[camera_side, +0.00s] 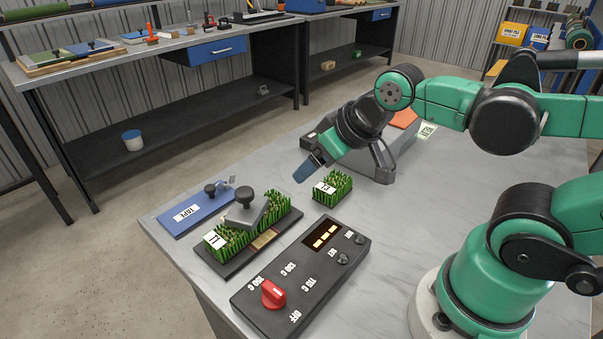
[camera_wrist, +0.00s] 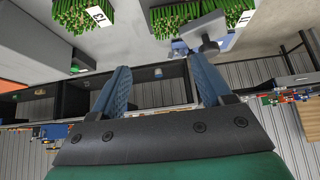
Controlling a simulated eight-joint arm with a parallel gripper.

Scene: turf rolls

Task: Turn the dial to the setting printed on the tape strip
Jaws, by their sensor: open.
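The red dial (camera_side: 273,293) sits on a dark control box (camera_side: 325,262) at the table's front. Labels around it read OFF, 110 C, 130 C and 150 C, upside down in the side view; I cannot tell surely which one its white mark faces. A tan tape strip (camera_side: 264,239) lies across the dark tray between the turf pieces; its print is too small to read. My gripper (camera_side: 308,170) is above the table, behind and clear of the box. In the wrist view its blue fingers (camera_wrist: 160,66) stand apart with nothing between them.
A grey tool with a black knob (camera_side: 245,205) rests on the turf on the tray (camera_side: 217,268). A turf piece marked 13 (camera_side: 333,188) stands behind the box. A blue TAPE board (camera_side: 196,210) lies at left. A grey machine (camera_side: 377,160) stands behind my gripper.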

